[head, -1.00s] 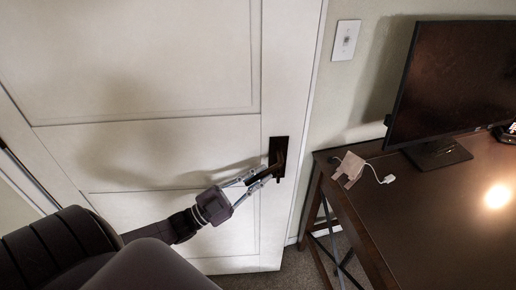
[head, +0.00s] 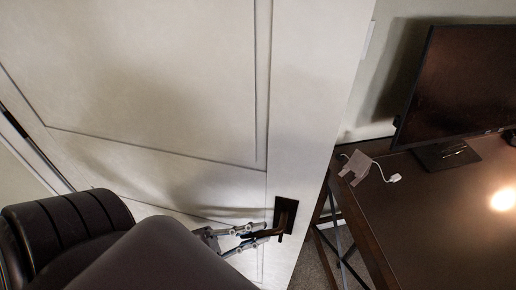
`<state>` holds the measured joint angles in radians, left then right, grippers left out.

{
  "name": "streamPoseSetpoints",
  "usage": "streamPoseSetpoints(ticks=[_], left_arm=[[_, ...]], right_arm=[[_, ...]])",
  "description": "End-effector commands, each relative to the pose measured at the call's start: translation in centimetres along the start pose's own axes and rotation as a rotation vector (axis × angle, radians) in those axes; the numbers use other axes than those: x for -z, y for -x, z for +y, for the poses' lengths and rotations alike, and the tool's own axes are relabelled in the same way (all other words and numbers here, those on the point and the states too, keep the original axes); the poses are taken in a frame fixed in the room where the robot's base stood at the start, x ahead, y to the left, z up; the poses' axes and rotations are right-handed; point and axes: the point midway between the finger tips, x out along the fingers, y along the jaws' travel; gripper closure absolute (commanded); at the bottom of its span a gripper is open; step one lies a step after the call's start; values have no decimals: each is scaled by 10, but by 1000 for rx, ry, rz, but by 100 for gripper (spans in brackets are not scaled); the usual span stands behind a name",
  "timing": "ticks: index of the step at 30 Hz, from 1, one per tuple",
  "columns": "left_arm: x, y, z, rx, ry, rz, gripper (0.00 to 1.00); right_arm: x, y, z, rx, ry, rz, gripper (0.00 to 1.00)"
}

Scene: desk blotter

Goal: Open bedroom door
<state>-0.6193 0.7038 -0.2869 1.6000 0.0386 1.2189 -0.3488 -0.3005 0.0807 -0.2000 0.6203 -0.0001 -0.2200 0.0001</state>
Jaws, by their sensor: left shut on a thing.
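The white panelled bedroom door (head: 150,90) fills the left and middle of the head view. Its right edge overlaps the wall beside the desk and covers most of the light switch. A dark door handle (head: 284,216) on a black plate sits near the door's right edge, low in the view. My left gripper (head: 266,234) is shut on the handle, coming in from the left. My arm hides the lower left of the door. My right gripper is not in view.
A dark brown desk (head: 445,215) stands to the right of the door, with a black monitor (head: 460,85) on it. Carpet (head: 312,268) shows between door and desk.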

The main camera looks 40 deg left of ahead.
Motion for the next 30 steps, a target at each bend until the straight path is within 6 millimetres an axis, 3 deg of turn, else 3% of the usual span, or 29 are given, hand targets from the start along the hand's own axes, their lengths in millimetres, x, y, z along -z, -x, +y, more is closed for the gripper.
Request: streamPoseSetpoints(ticks=[2, 3, 7, 21, 26, 30], left_arm=[[0, 0, -1, 3, 2, 0, 100], [0, 0, -1, 3, 2, -1, 84], [0, 0, -1, 2, 2, 0, 70], [0, 4, 0, -1, 1, -1, 70], [-1, 26, 1, -3, 3, -6, 70], [-1, 57, 1, -2, 3, -7, 70]], right_arm=[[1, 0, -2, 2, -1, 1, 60], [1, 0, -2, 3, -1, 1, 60], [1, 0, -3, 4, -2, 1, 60], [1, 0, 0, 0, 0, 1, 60], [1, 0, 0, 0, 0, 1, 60], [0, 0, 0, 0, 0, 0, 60]])
